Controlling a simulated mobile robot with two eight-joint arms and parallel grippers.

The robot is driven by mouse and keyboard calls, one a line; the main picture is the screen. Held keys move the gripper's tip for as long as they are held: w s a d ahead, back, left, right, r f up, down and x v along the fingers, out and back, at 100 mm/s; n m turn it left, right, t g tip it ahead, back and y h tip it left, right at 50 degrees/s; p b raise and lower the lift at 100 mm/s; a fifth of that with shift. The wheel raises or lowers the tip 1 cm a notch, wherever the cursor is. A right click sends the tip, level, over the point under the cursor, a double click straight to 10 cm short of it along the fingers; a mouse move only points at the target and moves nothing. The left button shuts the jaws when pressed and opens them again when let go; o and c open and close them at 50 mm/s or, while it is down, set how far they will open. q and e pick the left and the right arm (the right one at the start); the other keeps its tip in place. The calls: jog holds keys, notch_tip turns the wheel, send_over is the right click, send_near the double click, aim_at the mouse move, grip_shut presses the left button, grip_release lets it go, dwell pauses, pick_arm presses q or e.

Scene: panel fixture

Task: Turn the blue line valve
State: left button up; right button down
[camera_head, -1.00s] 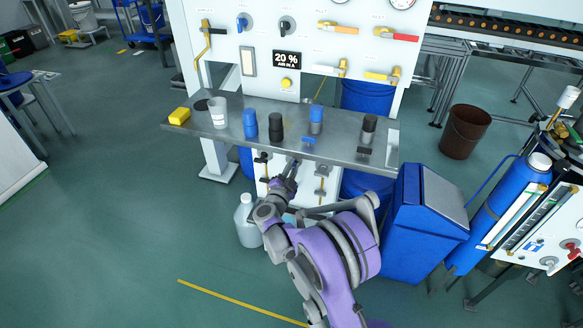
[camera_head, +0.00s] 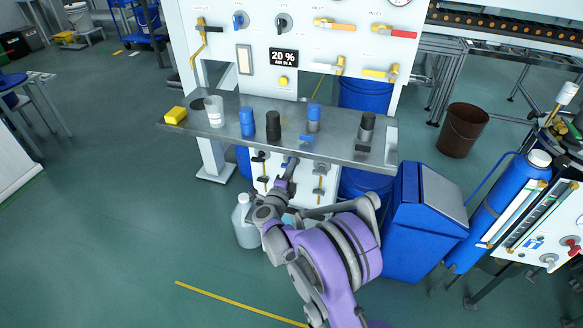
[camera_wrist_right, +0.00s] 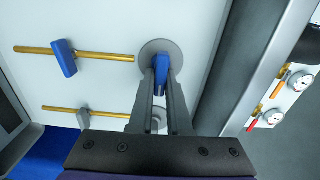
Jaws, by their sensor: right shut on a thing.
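In the right wrist view my right gripper (camera_wrist_right: 161,80) is shut on a blue handle (camera_wrist_right: 162,62), a finger on each side. The handle sits before a round grey plate (camera_wrist_right: 150,48) on a white panel. To its left, another blue handle (camera_wrist_right: 64,58) sits on a brass pipe, and a grey handle (camera_wrist_right: 83,118) on a second one. In the head view my right gripper (camera_head: 290,164) reaches under the shelf's front edge, its tips and the held handle hidden. My left gripper is not in view.
Open floor lies at left.

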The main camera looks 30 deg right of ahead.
dwell(0.3)
jog(key=c, duration=0.9)
grip_release()
jog(key=p+v, duration=0.1)
jog(key=v, duration=1)
jog(key=shift+d, duration=0.1)
